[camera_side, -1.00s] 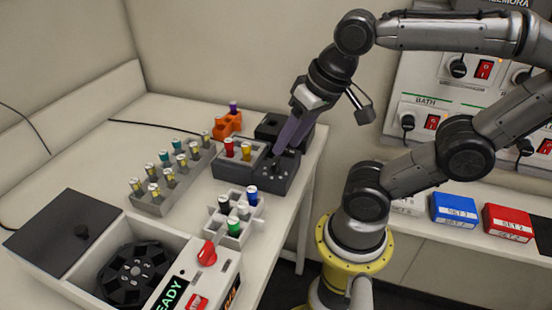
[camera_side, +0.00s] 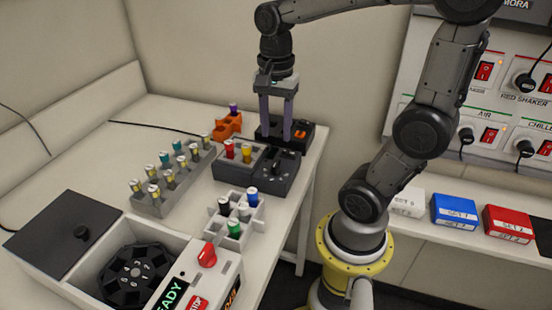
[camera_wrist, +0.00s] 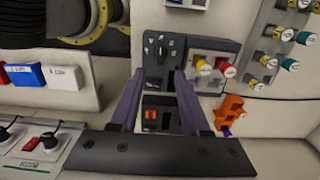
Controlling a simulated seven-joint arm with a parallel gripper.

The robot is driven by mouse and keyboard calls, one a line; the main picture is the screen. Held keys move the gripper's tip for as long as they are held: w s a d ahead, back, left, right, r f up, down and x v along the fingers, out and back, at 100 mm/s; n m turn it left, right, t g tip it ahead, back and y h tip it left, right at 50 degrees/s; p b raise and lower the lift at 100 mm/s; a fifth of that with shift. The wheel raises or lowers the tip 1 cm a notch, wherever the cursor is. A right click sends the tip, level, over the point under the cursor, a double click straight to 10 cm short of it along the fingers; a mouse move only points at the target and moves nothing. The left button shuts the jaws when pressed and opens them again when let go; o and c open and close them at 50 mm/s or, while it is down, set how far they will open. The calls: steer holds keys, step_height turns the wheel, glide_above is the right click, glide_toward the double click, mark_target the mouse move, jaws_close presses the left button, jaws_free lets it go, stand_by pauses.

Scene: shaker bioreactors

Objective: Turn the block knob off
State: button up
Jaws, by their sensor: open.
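The block is a dark grey unit. Red and yellow capped tubes stand in its left part, and a dark control panel (camera_side: 283,178) with a small black knob (camera_side: 277,168) is on its right. In the wrist view the panel is ahead, with the knob (camera_wrist: 162,55) beyond my fingertips; its setting is too small to read. My gripper (camera_side: 276,138) points down, open and empty, with its fingers at the low black box (camera_side: 309,136) just behind the block. In the wrist view the box's orange part (camera_wrist: 151,115) shows between the fingers.
An orange rack (camera_side: 228,125) with a purple-capped tube stands left of the black box. A grey rack (camera_side: 150,207) of several vials and a white rack (camera_side: 234,240) stand nearer. A centrifuge-like machine with a red knob (camera_side: 207,256) is in front. The table edge is close on the right.

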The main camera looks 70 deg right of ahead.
mark_target(276, 163)
step_height(276, 163, down, 9)
stand_by(0.3)
steer(key=shift+c, duration=0.2)
jaws_close()
